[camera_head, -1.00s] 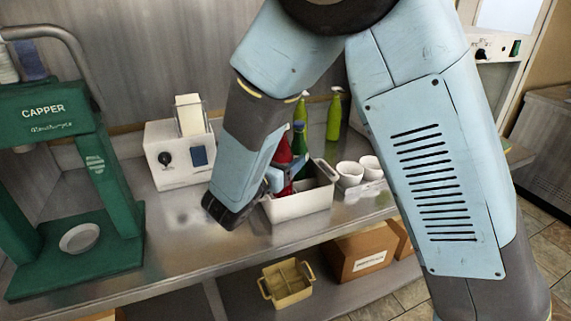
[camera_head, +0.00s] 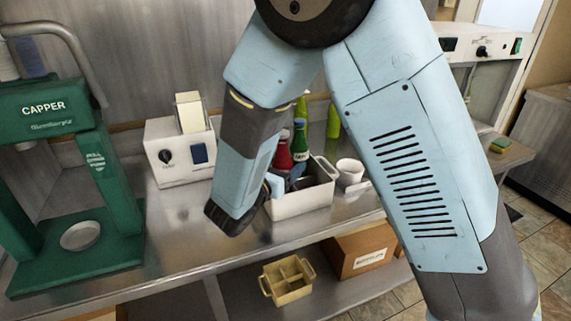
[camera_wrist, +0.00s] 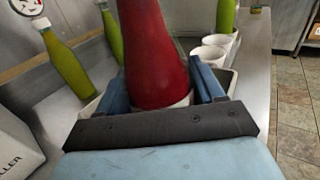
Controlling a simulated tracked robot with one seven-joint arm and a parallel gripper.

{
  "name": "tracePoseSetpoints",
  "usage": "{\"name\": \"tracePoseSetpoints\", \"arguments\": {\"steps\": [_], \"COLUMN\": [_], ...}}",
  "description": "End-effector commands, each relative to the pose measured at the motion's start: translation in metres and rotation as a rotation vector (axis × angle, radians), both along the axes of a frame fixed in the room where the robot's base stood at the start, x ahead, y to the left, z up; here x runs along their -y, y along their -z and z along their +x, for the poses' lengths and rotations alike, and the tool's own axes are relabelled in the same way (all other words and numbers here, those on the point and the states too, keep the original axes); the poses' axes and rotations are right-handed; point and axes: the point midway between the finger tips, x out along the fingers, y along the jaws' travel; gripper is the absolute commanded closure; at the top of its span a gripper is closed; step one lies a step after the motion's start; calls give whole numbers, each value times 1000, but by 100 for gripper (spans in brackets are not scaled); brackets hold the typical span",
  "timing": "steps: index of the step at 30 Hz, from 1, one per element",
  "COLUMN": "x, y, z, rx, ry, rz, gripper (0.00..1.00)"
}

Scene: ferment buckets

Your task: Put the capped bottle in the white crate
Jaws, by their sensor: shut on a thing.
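My gripper (camera_wrist: 180,88) is shut on a red bottle (camera_wrist: 152,55), with a blue finger on each side of it. The bottle's top is cut off in the wrist view. In the head view the red bottle (camera_head: 284,154) stands roughly upright at the white crate (camera_head: 302,202), its lower part hidden by the gripper and the crate's front wall. I cannot tell whether its base touches the crate floor. A green bottle (camera_head: 300,146) shows just right of the red one; whether it is inside the crate or behind it is unclear.
More green bottles (camera_wrist: 65,65) stand behind the crate. A white cup (camera_head: 349,171) is at its right. A white boxy machine (camera_head: 178,160) and a green capper (camera_head: 70,170) stand left. A yellow caddy (camera_head: 287,280) and cardboard box (camera_head: 360,255) are on the lower shelf.

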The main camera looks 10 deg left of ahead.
Motion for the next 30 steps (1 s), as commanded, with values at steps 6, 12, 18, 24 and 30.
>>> {"name": "tracePoseSetpoints", "arguments": {"steps": [6,12,18,24,30], "x": [0,0,1,-6,-22], "y": [0,0,-3,-12,-12], "z": [0,0,0,-11,-47], "rx": [-1,-1,0,-1,-2], "ry": [0,0,1,-2,-2], "rz": [0,0,1,0,0], "gripper": [16,7,7,7,7]}}
